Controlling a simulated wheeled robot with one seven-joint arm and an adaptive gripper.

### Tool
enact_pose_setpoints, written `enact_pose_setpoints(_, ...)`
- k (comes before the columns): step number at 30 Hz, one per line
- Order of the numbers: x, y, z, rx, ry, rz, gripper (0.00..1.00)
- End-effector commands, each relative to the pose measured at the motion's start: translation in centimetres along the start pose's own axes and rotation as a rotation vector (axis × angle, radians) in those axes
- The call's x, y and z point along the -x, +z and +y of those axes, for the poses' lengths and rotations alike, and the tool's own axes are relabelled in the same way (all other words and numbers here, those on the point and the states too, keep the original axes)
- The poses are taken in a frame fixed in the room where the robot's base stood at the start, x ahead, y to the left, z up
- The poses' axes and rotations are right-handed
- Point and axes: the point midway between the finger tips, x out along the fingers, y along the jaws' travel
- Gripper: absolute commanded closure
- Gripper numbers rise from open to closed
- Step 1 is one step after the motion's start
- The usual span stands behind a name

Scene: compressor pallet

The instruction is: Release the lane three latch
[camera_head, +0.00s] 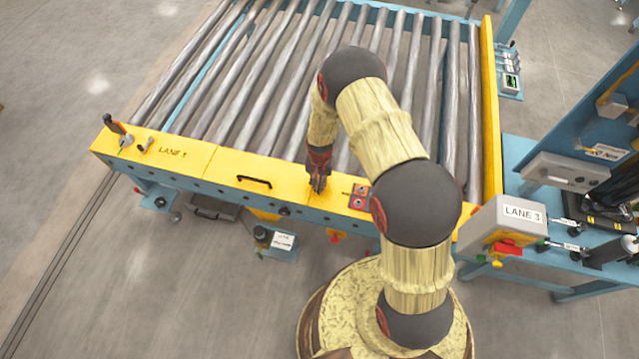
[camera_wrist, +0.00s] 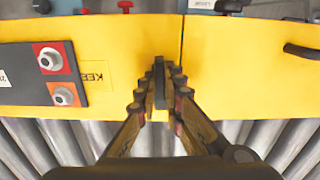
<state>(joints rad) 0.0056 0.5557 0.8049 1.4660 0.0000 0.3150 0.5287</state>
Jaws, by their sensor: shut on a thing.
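My gripper (camera_head: 317,186) is over the yellow front rail (camera_head: 235,166) of the roller conveyor. In the wrist view my gripper (camera_wrist: 162,92) is shut on a thin dark upright lever (camera_wrist: 160,78), which seems to be the latch. The lever stands by a seam in the yellow rail, and its lower part is hidden between the fingers. In the head view the arm and fingers hide it. The rail carries a lane label (camera_head: 172,153) at its left, and a grey box (camera_head: 503,222) at the right reads LANE 3.
A panel with two round buttons (camera_head: 360,196) sits just right of my gripper on the rail; a black pull handle (camera_head: 254,182) is to its left. The rollers (camera_head: 270,75) are empty. A blue bench (camera_head: 590,250) is at right.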

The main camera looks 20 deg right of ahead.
Motion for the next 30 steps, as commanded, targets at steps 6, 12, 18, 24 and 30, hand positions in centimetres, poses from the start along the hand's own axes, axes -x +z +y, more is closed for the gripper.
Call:
enact_pose_setpoints(6, 0.01, -0.04, 0.00, -0.056, 0.000, 0.001, 1.00)
enact_pose_setpoints(12, 0.00, -0.04, 0.00, -0.072, -0.001, 0.001, 1.00)
enact_pose_setpoints(18, 0.00, -0.04, 0.00, -0.072, -0.001, 0.001, 1.00)
enact_pose_setpoints(24, 0.00, -0.03, 0.00, -0.071, 0.000, 0.001, 0.85)
enact_pose_setpoints(30, 0.00, -0.02, 0.01, -0.071, 0.000, 0.000, 0.74)
